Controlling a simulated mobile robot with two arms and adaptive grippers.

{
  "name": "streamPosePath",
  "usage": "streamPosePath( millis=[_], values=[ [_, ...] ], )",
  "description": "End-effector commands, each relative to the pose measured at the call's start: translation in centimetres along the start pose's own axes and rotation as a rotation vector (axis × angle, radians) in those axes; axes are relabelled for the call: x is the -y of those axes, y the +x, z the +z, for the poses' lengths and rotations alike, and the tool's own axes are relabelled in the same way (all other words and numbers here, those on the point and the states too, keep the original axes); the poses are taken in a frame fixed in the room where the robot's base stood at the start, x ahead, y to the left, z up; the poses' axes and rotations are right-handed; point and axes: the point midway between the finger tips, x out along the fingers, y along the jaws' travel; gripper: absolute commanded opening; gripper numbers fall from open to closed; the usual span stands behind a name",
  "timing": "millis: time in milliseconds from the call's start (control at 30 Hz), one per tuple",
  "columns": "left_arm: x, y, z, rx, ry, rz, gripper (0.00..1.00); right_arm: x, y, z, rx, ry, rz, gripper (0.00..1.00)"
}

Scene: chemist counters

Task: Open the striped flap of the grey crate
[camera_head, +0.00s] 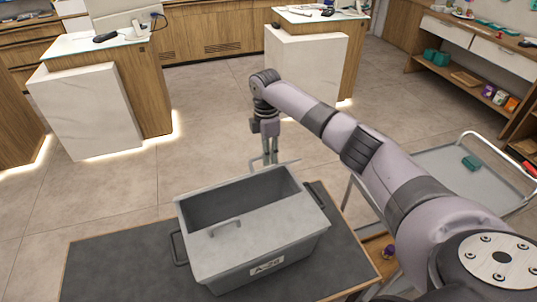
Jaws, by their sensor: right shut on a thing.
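The grey crate (300,250) stands on a dark-topped table, its label facing the near side. Its far half is open and shows a dark inside. A plain grey flap (255,237) with a bar handle (225,226) lies flat over the near half. I cannot make out stripes on any flap. My right gripper (270,158) points down at the crate's far edge, shut on a thin grey handle (288,162) there. The flap this handle belongs to is hard to make out. My left gripper is out of view.
The dark tabletop (110,265) is bare left of the crate. A grey trolley (435,175) with a small green item (471,163) stands to the right. White-fronted counters (85,110) stand beyond the open floor, and shelves (470,75) are at the far right.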

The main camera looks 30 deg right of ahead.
Motion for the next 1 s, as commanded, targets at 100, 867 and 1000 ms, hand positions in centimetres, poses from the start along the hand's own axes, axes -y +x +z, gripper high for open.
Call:
streamPosePath(
  millis=[100,867,1000],
  values=[
    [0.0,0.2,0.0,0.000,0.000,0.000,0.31,-0.4,-0.2,0.0,-0.001,0.000,0.008,0.00],
    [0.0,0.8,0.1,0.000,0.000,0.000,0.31,-1.2,-0.4,0.0,0.001,0.001,0.001,0.44],
    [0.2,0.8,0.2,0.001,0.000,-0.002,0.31,-1.2,-0.9,-0.1,0.000,0.000,0.003,0.44]
  ],
)
